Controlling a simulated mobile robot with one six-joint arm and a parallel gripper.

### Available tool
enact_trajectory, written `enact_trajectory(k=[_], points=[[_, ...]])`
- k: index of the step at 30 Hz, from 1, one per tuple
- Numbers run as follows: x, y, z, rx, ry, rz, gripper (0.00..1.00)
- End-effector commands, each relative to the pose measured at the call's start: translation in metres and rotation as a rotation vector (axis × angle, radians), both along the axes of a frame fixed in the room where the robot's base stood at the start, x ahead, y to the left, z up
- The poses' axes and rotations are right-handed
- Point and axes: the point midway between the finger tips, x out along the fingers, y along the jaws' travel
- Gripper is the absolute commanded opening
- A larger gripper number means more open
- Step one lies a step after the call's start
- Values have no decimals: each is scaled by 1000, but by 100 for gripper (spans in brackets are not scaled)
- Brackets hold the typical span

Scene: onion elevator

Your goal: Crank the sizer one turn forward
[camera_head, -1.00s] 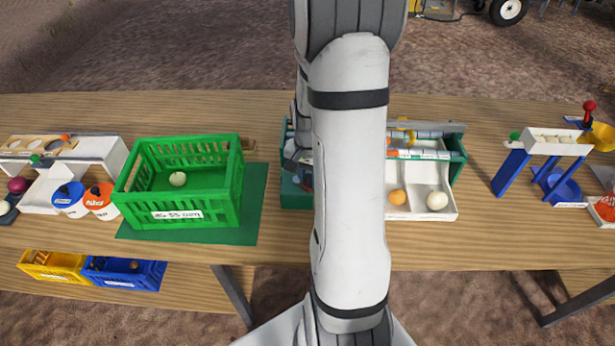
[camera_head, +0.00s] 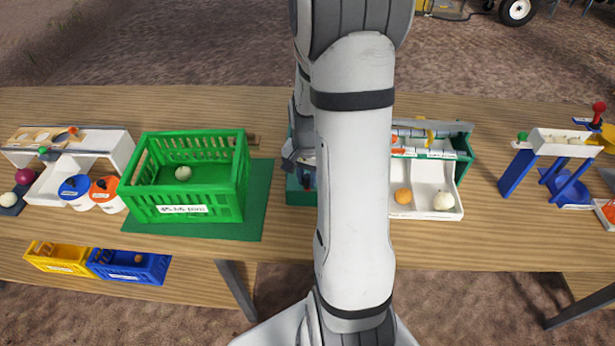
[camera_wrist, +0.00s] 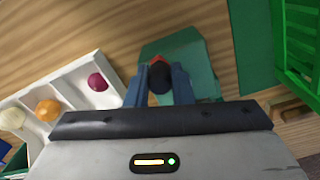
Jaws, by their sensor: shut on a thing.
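The sizer (camera_head: 465,152) is a green-framed machine with a white compartmented tray (camera_head: 425,208) at its front; my arm hides its left part in the head view. An orange onion (camera_head: 403,196) and a white onion (camera_head: 443,201) lie in separate tray compartments. The wrist view also shows a purple onion (camera_wrist: 97,82) in the tray. My gripper (camera_wrist: 160,88) is shut on a dark crank handle (camera_wrist: 160,76) with a red end, above a green block (camera_wrist: 200,68) at the sizer's left. In the head view the grip is mostly hidden.
A green crate (camera_head: 190,205) with one pale onion stands left of the sizer on a green mat (camera_head: 258,200). A white stand with blue legs (camera_head: 515,172) is to the right. Blue and yellow crates (camera_head: 60,258) sit on a lower shelf.

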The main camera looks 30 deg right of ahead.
Motion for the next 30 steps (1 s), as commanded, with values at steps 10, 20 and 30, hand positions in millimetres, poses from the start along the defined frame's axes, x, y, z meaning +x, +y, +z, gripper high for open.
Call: enact_trajectory(k=[10,20,30], points=[[7,6,3,-6,-16,0,0],[10,10,3,-6,-16,1,0],[9,11,2,-4,-12,0,30]])
